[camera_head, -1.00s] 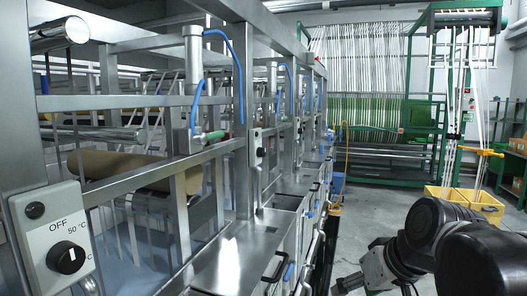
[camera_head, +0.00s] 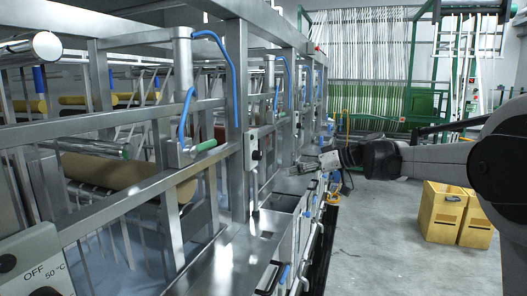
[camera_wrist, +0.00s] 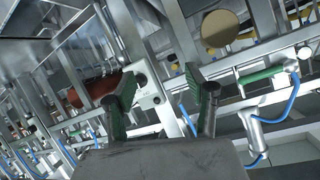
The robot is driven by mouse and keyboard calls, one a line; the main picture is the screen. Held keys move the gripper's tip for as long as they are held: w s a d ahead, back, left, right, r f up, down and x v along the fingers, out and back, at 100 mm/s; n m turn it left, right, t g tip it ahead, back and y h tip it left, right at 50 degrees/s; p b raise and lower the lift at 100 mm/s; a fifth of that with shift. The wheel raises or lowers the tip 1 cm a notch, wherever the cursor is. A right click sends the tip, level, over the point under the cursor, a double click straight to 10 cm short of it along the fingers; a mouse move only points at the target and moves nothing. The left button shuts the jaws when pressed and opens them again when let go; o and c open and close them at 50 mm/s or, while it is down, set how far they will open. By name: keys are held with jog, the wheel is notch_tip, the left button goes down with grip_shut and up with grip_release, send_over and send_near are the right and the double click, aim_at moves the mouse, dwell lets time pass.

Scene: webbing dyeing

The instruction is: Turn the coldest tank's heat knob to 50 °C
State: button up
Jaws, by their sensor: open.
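The nearest heat-control box (camera_head: 30,262) is at the lower left of the head view, marked OFF and 50 °C. Its black knob (camera_head: 46,291) is cut off by the bottom edge, so its setting cannot be read. A second control box (camera_head: 251,147) with a dark knob (camera_head: 256,155) is on a post further down the line. My gripper (camera_head: 308,163) reaches left toward the tank row, beyond that second box. In the wrist view my gripper (camera_wrist: 165,88) is open and empty. A pale control box (camera_wrist: 148,84) with dark round parts shows between and beyond its fingers. No temperature reading is legible.
Steel frame rails and posts (camera_head: 236,90) run along the tanks, with cylinders and blue hoses (camera_head: 188,110) on them. A tan roller (camera_head: 130,180) lies inside. Yellow bins (camera_head: 443,212) stand on the right. The aisle floor (camera_head: 370,240) is clear.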

aim_at(261, 155)
jog(key=w+n+y+p, duration=0.3)
jog(key=w+n+y, duration=0.2)
jog(key=w, duration=0.8)
jog(key=p+x, duration=0.2)
jog(key=x, duration=1.1)
jog(key=shift+w+a+p, duration=0.15)
jog(key=shift+a+p, duration=0.2)
jog(key=shift+p, duration=0.05)
jog(key=c, duration=1.1)
